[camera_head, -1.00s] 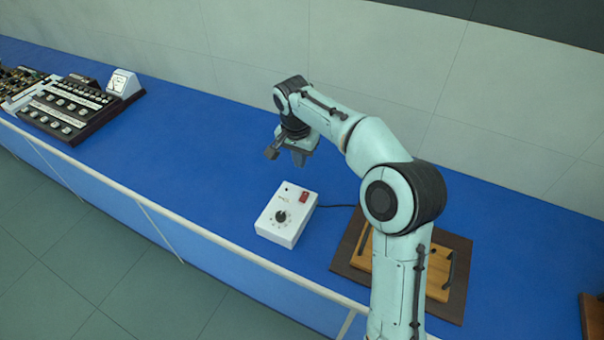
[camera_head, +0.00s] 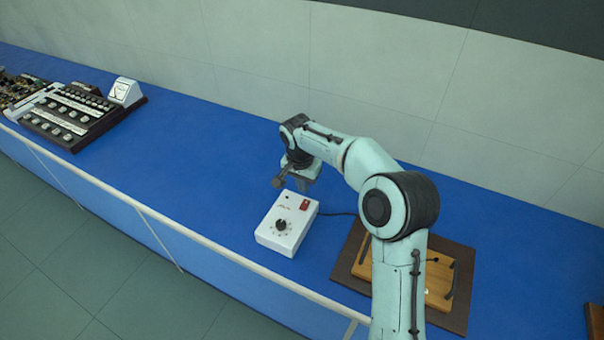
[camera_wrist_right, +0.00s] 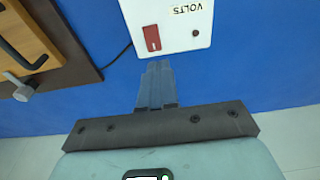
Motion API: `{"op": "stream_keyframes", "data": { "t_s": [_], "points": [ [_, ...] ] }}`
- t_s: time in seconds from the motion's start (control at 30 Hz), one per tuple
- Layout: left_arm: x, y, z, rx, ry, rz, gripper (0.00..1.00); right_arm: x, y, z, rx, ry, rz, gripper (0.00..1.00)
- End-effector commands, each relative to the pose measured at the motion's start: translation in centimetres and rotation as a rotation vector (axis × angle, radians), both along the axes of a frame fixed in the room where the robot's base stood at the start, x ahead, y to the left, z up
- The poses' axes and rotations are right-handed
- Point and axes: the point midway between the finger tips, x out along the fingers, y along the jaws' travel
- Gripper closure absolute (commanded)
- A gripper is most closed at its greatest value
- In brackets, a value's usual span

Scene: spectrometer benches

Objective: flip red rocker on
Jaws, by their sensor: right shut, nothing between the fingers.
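The white control box (camera_head: 270,236) sits on the blue bench, with a dark round knob (camera_head: 281,225) on its top. The red rocker (camera_head: 305,204) is at the box's back right corner. In the right wrist view the red rocker (camera_wrist_right: 152,38) shows near the box edge, on the white box (camera_wrist_right: 182,42) beside a "VOLTS" label. My right gripper (camera_wrist_right: 156,68) is shut and empty, its fingertips just short of the box edge in that view, near the rocker. In the head view my right gripper (camera_head: 303,184) is just behind the box, its fingertips partly hidden. My left gripper is not in view.
A wooden board with dark handles (camera_head: 438,285) lies on a brown mat (camera_head: 345,262) right of the box. A black cable (camera_head: 338,213) runs from the box. Several instruments (camera_head: 75,115) stand at the far left. The bench between is clear.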

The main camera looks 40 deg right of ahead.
Motion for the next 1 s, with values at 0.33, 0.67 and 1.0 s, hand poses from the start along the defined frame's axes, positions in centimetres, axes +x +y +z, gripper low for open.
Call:
{"op": "stream_keyframes", "data": {
  "t_s": [0.33,0.67,1.0],
  "points": [
    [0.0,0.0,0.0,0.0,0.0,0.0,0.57,0.3,-0.6,-4.7,0.001,0.0,-0.001,1.0],
    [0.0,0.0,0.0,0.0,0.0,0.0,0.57,0.4,-0.6,-5.1,0.0,-0.002,0.0,1.0],
    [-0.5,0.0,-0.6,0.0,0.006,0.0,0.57,0.3,-0.6,-6.0,0.0,0.002,0.001,1.0]
  ]
}}
